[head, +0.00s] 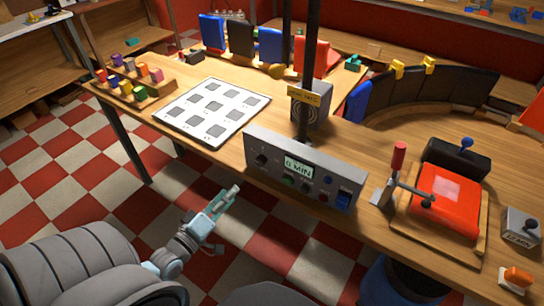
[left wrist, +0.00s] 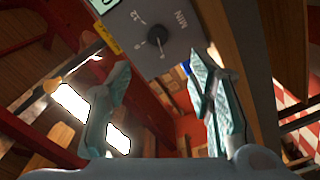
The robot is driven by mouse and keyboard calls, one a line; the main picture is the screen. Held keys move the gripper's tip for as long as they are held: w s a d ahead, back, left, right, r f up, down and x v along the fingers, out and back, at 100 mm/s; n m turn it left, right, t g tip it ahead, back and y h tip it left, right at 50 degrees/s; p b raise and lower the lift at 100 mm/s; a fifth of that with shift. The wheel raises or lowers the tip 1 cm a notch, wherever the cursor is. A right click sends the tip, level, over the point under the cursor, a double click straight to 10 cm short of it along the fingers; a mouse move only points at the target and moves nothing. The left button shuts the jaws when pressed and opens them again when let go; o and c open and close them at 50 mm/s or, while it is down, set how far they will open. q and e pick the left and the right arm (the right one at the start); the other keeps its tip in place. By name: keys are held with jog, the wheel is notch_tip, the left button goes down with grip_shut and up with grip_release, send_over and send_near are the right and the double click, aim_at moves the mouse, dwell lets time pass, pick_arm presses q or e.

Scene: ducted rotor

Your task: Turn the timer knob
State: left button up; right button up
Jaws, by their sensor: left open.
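The timer knob (head: 262,160) is a small dark dial at the left end of a grey control panel (head: 325,165) on the table's front edge. The panel's display (head: 298,167) reads "6 MIN". In the left wrist view the knob (left wrist: 157,34) shows on the grey face beside "MIN" and number markings. My left gripper (head: 228,197) is in front of and below the panel, left of the display and apart from the knob. In its wrist view its two teal fingers (left wrist: 158,64) are spread with nothing between them, and the knob lies beyond the tips. My right gripper is out of view.
A dark post (head: 308,70) rises behind the panel. A white board with grey squares (head: 213,112) lies left of it. A red press with a lever (head: 445,200) stands to the right. The floor space before the table around my left gripper is clear.

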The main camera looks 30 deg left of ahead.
pick_arm(q)
jog(key=b, duration=0.1)
send_near(259, 164)
jog(key=w+b, duration=0.2)
jog(key=w, duration=0.6)
jog(key=shift+w+a+f+b, duration=0.1)
jog(key=shift+w+b, duration=0.3)
jog(key=shift+w, duration=0.1)
jog(key=shift+r, duration=0.3)
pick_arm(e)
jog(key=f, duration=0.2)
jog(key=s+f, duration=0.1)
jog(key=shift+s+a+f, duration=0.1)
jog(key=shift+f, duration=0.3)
pick_arm(q)
grip_shut()
jog(key=shift+f, duration=0.1)
